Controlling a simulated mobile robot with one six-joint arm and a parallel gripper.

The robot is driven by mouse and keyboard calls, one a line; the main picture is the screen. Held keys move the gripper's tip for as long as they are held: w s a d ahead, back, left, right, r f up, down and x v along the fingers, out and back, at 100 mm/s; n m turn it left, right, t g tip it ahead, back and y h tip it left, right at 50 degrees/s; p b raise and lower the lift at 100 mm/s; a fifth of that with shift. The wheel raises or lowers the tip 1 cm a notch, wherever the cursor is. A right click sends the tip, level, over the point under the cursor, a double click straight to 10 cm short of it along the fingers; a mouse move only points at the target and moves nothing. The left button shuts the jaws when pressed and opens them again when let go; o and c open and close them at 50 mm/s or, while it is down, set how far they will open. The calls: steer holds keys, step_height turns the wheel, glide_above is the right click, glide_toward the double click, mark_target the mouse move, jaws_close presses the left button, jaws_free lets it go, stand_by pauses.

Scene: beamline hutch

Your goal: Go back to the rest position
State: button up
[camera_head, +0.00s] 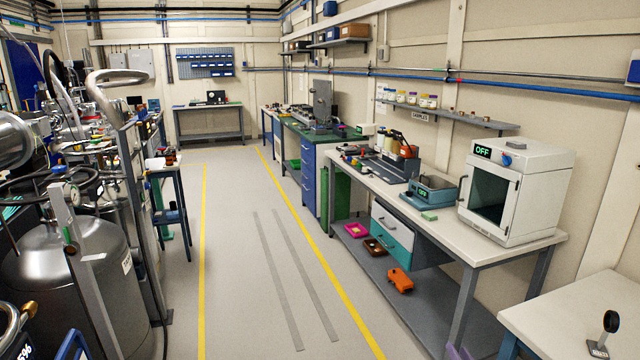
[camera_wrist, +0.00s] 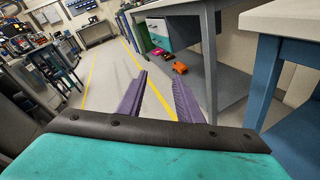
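My gripper (camera_wrist: 160,78) shows in the wrist view with its two purple fingers spread apart and nothing between them. It points out over the grey floor, along the aisle. A small purple piece at the bottom edge of the head view may be part of it, but I cannot tell. The rest of my arm is not clearly seen.
A white workbench (camera_head: 545,240) with a white oven (camera_head: 535,190) stands on the right. An orange case (camera_head: 400,279) lies on its lower shelf. A pale table (camera_head: 590,305) is at near right. A steel tank (camera_head: 70,275) stands left. The aisle between is clear.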

steer(key=s+a+f+m+g+h, duration=0.1)
steer(key=s+a+f+m+g, duration=0.3)
steer(key=a+f, duration=0.5)
steer(key=s+a+f+m+g, duration=0.2)
steer(key=a+f+m, duration=0.45)
steer(key=f, duration=0.35)
steer(key=s+a+f+m+g, duration=0.4)
steer(key=s+f+m+g, duration=0.15)
steer(key=s, duration=0.45)
steer(key=s+a+f+m+g, duration=0.35)
steer(key=s+f+m, duration=0.2)
steer(key=s, duration=0.45)
steer(key=s+a+r+m+g, duration=0.1)
steer(key=s+m+g, duration=0.2)
steer(key=s, duration=0.4)
steer(key=s+a+r+m+g+y, duration=0.1)
steer(key=s+a+m+g, duration=0.1)
steer(key=s+m, duration=0.4)
steer(key=shift+s+a+g+y, duration=0.25)
steer(key=shift+s+g+y, duration=0.05)
steer(key=shift+s+g, duration=0.6)
steer(key=shift+f, duration=0.1)
